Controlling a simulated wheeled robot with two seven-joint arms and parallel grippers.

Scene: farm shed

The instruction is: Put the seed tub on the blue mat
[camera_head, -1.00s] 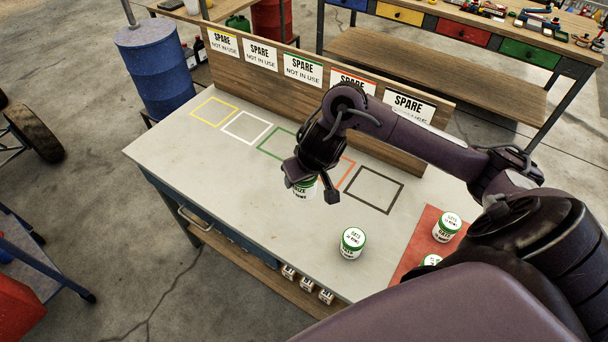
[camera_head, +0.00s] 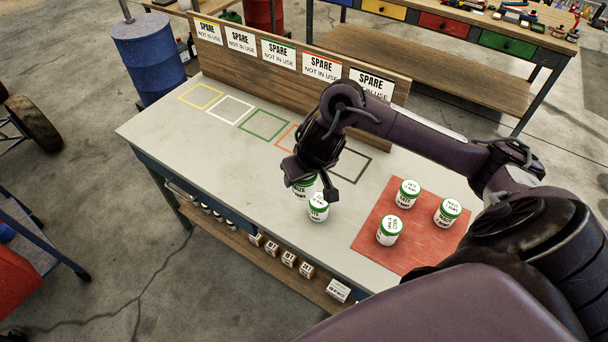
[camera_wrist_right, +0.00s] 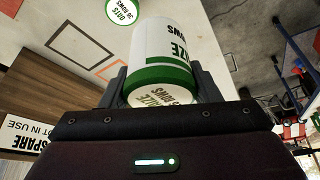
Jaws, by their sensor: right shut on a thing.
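My right gripper (camera_head: 306,178) is shut on a white tub with green bands (camera_head: 301,191), labelled maize in the right wrist view (camera_wrist_right: 168,52). It holds the tub over the pale bench top; the gap to the bench is hard to tell. A similar tub, labelled oats (camera_head: 318,208), stands on the bench just in front of it in the head view and also shows in the right wrist view (camera_wrist_right: 122,11). The only mat I see is red (camera_head: 422,243), on the bench's right part; no blue mat shows. My left gripper is out of view.
Three green-and-white tubs stand on the red mat: back (camera_head: 408,194), front (camera_head: 390,230) and right (camera_head: 448,212). Coloured outlines, such as the green one (camera_head: 264,125), run along an upright board (camera_head: 275,75) with "spare" signs. The bench's left part is clear.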

